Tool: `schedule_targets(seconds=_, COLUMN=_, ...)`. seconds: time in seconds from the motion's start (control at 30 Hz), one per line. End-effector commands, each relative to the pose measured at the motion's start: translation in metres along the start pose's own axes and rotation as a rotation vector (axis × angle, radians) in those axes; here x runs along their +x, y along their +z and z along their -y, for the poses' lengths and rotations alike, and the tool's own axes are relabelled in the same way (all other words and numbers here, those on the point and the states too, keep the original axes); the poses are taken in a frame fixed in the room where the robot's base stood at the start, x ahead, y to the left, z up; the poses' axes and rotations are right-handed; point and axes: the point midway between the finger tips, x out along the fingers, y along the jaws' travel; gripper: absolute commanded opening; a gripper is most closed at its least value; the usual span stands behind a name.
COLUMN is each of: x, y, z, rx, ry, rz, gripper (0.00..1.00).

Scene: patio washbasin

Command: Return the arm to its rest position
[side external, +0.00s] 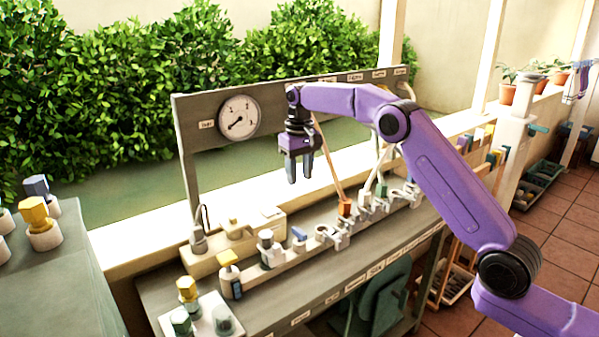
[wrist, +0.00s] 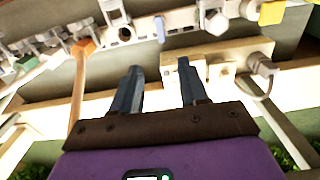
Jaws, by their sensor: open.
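My gripper (side external: 300,168) hangs from my purple arm above the bench, fingers pointing down. Its two dark fingers are apart with nothing between them. In the wrist view the open fingers (wrist: 158,80) reach toward a cream block (wrist: 215,62) and the rail of fittings behind it. The gripper is clear of the bench and touches nothing that I can see.
A grey panel with a round gauge (side external: 238,117) stands behind the gripper. A rail on the bench holds several fittings, with an orange-ended stick (side external: 345,208) leaning up close to the gripper's right. A white tray (side external: 250,329) with knobs is front left. Green hedge stands behind.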

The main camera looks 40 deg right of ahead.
Motion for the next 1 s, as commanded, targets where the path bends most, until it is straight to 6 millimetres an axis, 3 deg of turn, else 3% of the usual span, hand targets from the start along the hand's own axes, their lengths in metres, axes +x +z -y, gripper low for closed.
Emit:
schedule_targets(seconds=0.23, x=-0.001, y=0.003, z=0.005, rx=-0.014, ry=0.000, rz=0.001, gripper=0.44)
schedule_targets(seconds=0.47, x=-0.016, y=0.036, z=0.043, rx=-0.140, ry=-0.001, rz=-0.005, gripper=0.44)
schedule_targets(seconds=0.7, x=-0.029, y=0.100, z=0.082, rx=-0.315, ry=-0.002, rz=-0.010, gripper=0.44)
schedule_targets(seconds=1.0, x=-0.034, y=0.201, z=0.103, rx=-0.533, ry=-0.005, rz=-0.015, gripper=0.44)
